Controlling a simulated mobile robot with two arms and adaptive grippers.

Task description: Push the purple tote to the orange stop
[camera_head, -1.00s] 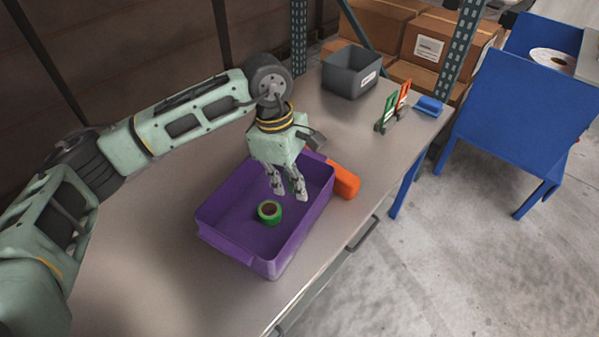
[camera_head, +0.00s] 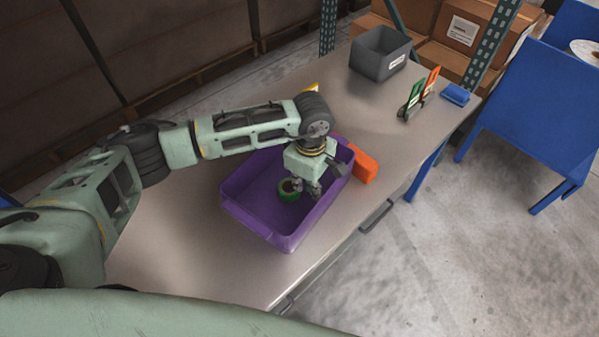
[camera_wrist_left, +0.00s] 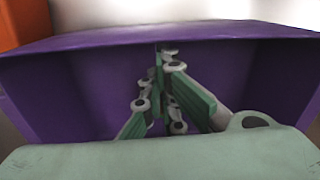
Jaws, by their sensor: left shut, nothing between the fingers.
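The purple tote (camera_head: 262,228) sits on the metal table, with a green tape roll (camera_head: 289,191) inside. The orange stop (camera_head: 364,165) lies beside the tote's far right end; I cannot tell whether they touch. My left gripper (camera_head: 309,194) is shut and empty, pointing down inside the tote beside the roll, near the far right end. In the left wrist view the shut fingers (camera_wrist_left: 165,58) are in front of a purple tote wall (camera_wrist_left: 95,85); contact is unclear. The orange stop (camera_wrist_left: 22,22) shows beyond it at upper left. My right gripper is not in view.
Rack posts and cardboard boxes (camera_head: 462,30) are behind.

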